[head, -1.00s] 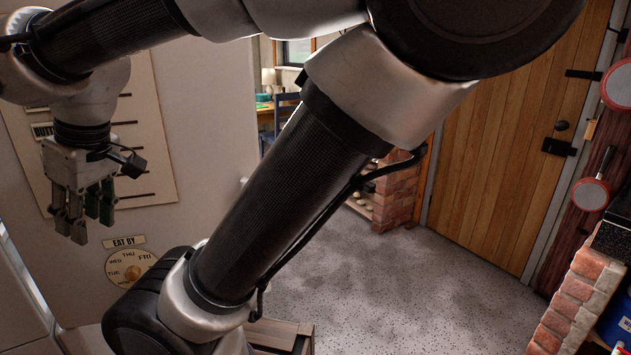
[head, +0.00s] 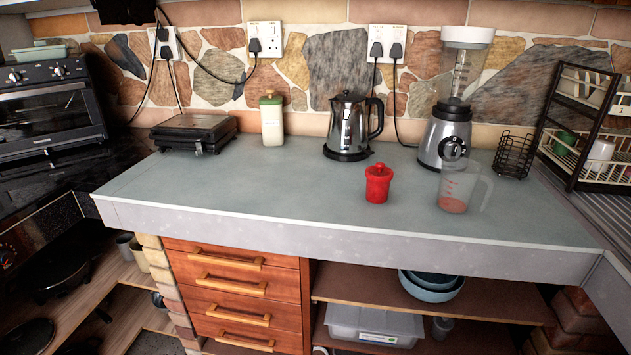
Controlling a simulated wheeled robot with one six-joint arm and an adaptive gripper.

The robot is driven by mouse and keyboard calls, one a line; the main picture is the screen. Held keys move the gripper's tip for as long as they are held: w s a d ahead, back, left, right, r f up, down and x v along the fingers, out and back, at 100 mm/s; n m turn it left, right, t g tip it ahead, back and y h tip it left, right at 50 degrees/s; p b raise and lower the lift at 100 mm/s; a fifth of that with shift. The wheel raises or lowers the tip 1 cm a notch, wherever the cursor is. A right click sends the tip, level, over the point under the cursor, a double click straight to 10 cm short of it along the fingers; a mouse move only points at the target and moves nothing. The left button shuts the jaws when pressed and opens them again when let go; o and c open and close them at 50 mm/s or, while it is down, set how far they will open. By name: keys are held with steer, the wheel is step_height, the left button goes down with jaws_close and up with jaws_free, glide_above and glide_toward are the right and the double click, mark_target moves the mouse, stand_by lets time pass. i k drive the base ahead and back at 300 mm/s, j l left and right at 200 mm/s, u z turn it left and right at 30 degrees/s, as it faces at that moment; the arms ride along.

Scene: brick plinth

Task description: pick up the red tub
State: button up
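The red tub (head: 378,186) stands upright on the grey-green worktop (head: 270,197), right of the middle and near the front edge. It is small, with a lid that has a knob on top. Its whole front shows and nothing covers it. My gripper and arm are not in the head view now.
A clear measuring jug (head: 462,186) stands right of the tub. A kettle (head: 348,124) and a blender (head: 446,134) stand behind it, with a cream canister (head: 272,121) and a black grill (head: 196,130) farther left. A dish rack (head: 585,130) is at right. The worktop left of the tub is clear.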

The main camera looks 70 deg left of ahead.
mark_target(377, 192)
steer(key=i+l+u, duration=0.1)
steer(key=u, duration=2)
steer(key=i+j, duration=0.25)
steer(key=i, duration=0.2)
steer(key=i+j+z, duration=0.1)
steer(key=i, duration=0.35)
steer(key=j, duration=0.1)
